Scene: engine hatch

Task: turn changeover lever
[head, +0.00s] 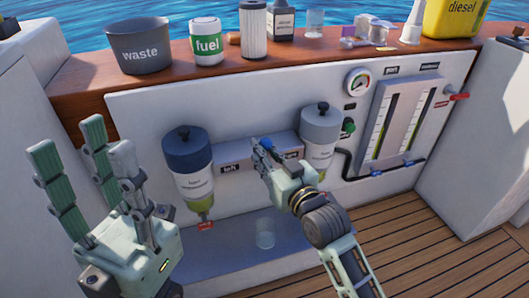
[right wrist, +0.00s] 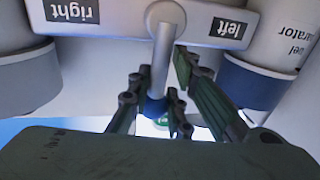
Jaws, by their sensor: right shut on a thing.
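The changeover lever (right wrist: 159,60) is a grey bar with a blue end, on a grey block (head: 235,154) marked "left" and "right" between two filter units. In the right wrist view the labels are upside down and the bar stands between them, its blue end toward my gripper. In the head view its blue knob (head: 267,144) shows just above my right gripper (head: 262,154). That gripper (right wrist: 152,100) is shut on the lever near the blue end; its fingers partly hide the bar. My left gripper (head: 82,140) is open and empty, fingers up, at the far left.
Blue-topped (head: 187,145) and grey-topped (head: 320,125) filter units flank the block. A clear cup (head: 265,233) stands below. A gauge (head: 358,82) and sight-glass panel (head: 402,125) are at right.

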